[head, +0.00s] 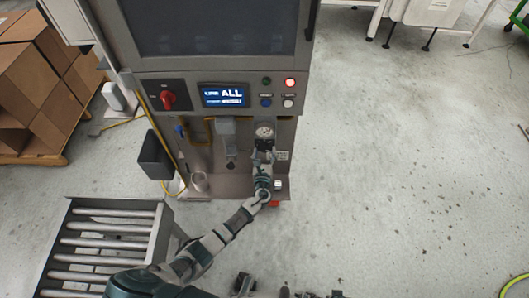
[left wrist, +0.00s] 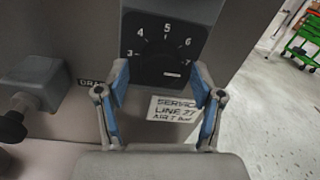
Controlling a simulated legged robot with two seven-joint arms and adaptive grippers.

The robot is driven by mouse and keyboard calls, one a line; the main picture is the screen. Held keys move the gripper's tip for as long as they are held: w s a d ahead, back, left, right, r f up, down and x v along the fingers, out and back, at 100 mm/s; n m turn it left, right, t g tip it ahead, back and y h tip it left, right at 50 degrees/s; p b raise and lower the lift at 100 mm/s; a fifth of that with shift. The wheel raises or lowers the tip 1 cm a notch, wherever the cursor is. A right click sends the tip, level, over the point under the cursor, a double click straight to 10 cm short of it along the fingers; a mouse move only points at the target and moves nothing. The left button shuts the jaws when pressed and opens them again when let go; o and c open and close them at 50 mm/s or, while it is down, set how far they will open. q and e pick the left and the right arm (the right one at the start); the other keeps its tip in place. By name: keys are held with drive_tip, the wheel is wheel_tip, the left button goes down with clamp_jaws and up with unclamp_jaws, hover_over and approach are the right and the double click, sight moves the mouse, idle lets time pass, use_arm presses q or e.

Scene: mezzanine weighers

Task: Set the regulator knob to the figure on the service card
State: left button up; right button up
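The regulator dial (left wrist: 166,38) is a black plate with white figures, 4 to 7 readable, in the left wrist view. Its dark knob (left wrist: 163,64) blends into the plate, so its pointer cannot be made out. My left gripper (left wrist: 161,72) is open, its blue-padded fingers apart on either side of the knob; contact is not visible. The white service card (left wrist: 174,108) is below right of the dial, partly behind a finger; it seems to read "SERVICE LINE 27 AIR 7 bar". In the head view my left gripper (head: 263,149) is at the panel below a round gauge (head: 264,132).
The machine has a lit display (head: 222,96), a red rotary switch (head: 168,98) and buttons above the dial. A grey valve block (left wrist: 38,80) stands left of my gripper. A roller conveyor (head: 108,240) is at lower left.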

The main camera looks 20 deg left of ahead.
use_arm(q)
drive_tip(key=shift+r, duration=0.2)
drive_tip(key=shift+s, duration=0.25)
drive_tip(key=v, duration=1.1)
drive_tip(key=shift+s+f, duration=0.15)
drive_tip(key=shift+s, duration=0.1)
drive_tip(key=shift+d, duration=0.1)
